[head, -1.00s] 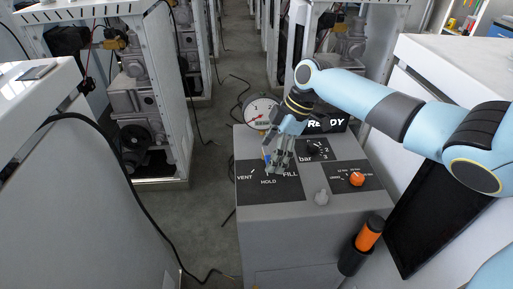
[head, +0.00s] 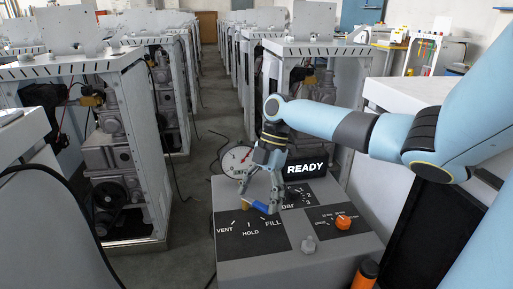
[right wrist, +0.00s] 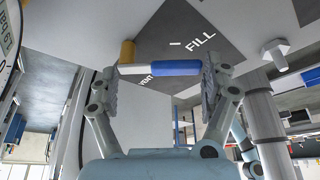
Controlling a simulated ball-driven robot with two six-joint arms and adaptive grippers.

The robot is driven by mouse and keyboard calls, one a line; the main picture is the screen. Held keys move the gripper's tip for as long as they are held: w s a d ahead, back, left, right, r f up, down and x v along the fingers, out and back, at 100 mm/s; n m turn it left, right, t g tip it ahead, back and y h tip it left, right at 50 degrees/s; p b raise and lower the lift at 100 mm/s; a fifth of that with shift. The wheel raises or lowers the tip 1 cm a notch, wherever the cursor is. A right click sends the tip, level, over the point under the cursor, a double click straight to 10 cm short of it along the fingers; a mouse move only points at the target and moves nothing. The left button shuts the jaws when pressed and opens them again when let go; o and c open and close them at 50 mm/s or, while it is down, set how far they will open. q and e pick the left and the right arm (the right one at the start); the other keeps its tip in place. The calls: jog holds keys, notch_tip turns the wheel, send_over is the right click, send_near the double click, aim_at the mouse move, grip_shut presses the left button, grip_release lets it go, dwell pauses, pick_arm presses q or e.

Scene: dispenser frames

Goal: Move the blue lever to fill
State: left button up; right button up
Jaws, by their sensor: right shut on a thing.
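The blue lever (head: 259,206) sits on the black VENT/HOLD/FILL panel (head: 252,243) on top of the grey dispenser box. Its blue end slants to the right, toward the FILL label. My right gripper (head: 261,192) comes down over it from behind, its fingers at the lever. In the right wrist view, the lever's blue grip (right wrist: 176,68) and white shaft lie crosswise between the fingers of my right gripper (right wrist: 160,85). The right finger meets the blue end; the left finger is beside the brass pivot (right wrist: 127,52). My left gripper is out of view.
White machine cabinets stand behind and left, with a cable-strewn aisle between.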

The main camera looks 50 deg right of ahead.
dwell(0.4)
jog(key=o, duration=1.6)
jog(key=v, duration=1.2)
